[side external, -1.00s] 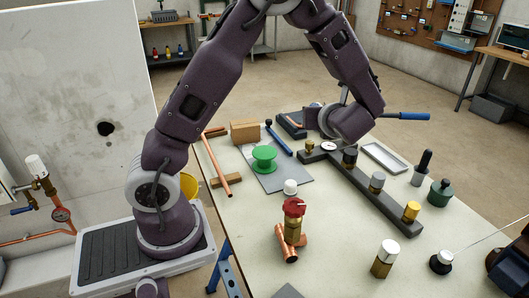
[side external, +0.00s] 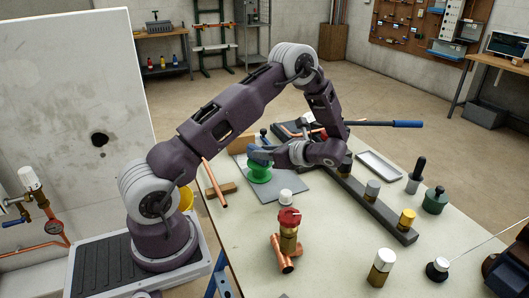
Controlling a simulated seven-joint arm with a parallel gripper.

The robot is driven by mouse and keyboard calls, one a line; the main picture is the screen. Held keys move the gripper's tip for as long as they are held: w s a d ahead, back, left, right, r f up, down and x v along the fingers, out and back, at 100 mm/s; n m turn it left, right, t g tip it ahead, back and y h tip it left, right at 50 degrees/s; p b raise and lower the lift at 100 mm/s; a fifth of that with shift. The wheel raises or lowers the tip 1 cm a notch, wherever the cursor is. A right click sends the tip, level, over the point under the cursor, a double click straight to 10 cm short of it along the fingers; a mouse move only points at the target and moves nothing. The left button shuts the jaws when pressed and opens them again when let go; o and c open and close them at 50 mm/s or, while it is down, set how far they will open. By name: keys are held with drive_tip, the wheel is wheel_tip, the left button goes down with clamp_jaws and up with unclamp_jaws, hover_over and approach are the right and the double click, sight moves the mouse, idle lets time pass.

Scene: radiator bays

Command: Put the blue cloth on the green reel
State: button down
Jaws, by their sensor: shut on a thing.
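The green reel (side external: 260,174) stands on a grey mat (side external: 288,188) near the left edge of the workbench. My gripper (side external: 268,154) reaches in from the right at the reel's top. It is shut on a small blue piece, which looks like the blue cloth (side external: 258,156), just over the reel's upper flange. The cloth hides part of the reel's top. I cannot tell whether the cloth touches the reel or hangs slightly above it.
A dark bar with several capped fittings (side external: 372,204) runs to the right. A copper pipe (side external: 215,184) lies left of the reel. The front-left bench is fairly clear.

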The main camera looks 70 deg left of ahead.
drive_tip(key=c, duration=1.2)
unclamp_jaws()
drive_tip(key=shift+o, duration=0.2)
drive_tip(key=r+v, duration=0.1)
drive_tip(key=v, duration=1.2)
drive_tip(key=s+d+r+n+t+h, duration=0.4)
drive_tip(key=s+d+r+n+h, duration=0.3)
drive_tip(key=s+r, duration=0.35)
drive_tip(key=s+d+r+n+t+h, duration=0.2)
drive_tip(key=s+d+n+t+h, duration=0.3)
drive_tip(key=s+d, duration=0.5)
drive_tip(key=shift+s+d+r+n+t, duration=0.2)
drive_tip(key=shift+s+d+n+t, duration=0.1)
drive_tip(key=shift+s+n+t, duration=0.4)
drive_tip(key=shift+w, duration=0.15)
